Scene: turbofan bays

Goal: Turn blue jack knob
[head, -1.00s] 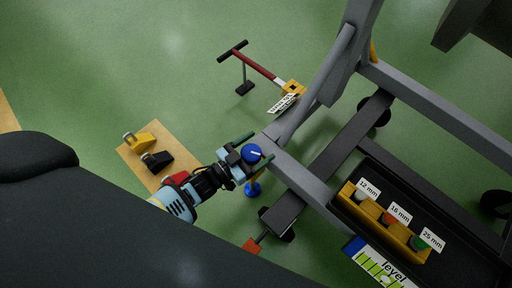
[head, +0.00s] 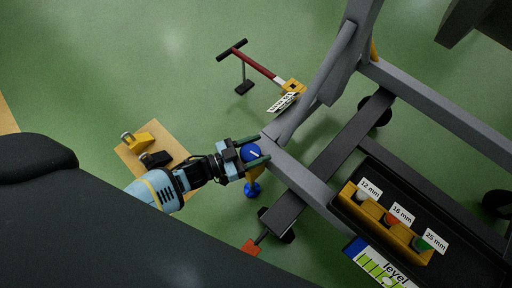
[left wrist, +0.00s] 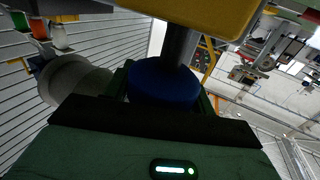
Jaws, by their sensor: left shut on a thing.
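The blue jack knob (head: 251,153) is a round blue cap with a white mark, at the end of the grey frame's beam. My left gripper (head: 254,154) has its green fingers on two sides of the knob and is shut on it. In the left wrist view the knob (left wrist: 164,82) sits beyond the dark palm edge, with a dark post above it. A blue foot (head: 252,190) shows below the knob, near the floor. My right gripper is not in view.
The grey frame (head: 312,187) runs to the right, with a black tray holding a yellow rack (head: 385,222) of labelled sockets. A red-handled tow bar (head: 260,68) stands behind. A wooden board (head: 133,160) with a yellow and a black block lies left. Green floor is open at upper left.

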